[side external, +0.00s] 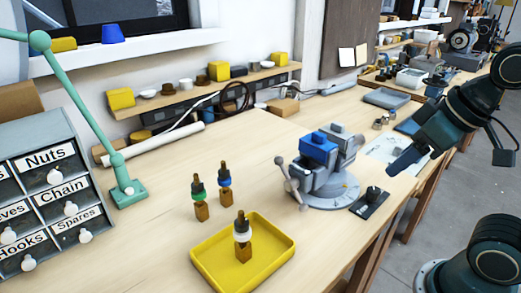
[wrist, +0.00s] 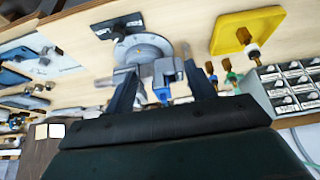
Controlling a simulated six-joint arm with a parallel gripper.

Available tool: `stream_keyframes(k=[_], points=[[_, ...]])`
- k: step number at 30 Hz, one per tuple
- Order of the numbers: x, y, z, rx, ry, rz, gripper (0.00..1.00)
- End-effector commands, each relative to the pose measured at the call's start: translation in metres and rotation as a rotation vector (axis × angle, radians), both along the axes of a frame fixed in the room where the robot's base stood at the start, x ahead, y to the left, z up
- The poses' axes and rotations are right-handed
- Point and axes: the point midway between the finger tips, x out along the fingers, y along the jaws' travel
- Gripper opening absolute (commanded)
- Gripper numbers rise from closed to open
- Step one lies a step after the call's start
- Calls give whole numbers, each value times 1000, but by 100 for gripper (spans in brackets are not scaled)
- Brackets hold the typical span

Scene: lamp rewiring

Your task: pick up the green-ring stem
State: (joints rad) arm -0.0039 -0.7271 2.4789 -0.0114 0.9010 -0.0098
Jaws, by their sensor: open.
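The green-ring stem (side external: 199,197) stands upright on the bench, a dark top over a green ring and a brown base. It also shows in the wrist view (wrist: 230,75), just right of the right finger. A blue-ring stem (side external: 225,184) stands behind it to the right. A white-ring stem (side external: 242,238) stands in the yellow tray (side external: 210,270). My gripper (side external: 397,163) is at the right of the side view, beyond the vise and far from the stems. In the wrist view my gripper (wrist: 162,82) has its fingers spread, with nothing held between them.
A grey vise (side external: 338,187) with a blue block (side external: 318,147) stands between my gripper and the stems. A black plate (side external: 370,202) lies beside it. The green lamp arm (side external: 82,112) and the labelled drawer cabinet (side external: 40,185) stand left.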

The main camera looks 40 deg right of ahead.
Motion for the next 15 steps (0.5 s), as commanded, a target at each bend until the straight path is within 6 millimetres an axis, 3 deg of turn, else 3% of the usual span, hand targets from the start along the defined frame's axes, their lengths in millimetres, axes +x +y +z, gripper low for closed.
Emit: stream_keyframes(k=[8, 15], points=[[39, 19, 21, -12, 25, 145, 55], [91, 46, 39, -27, 49, 334, 55]])
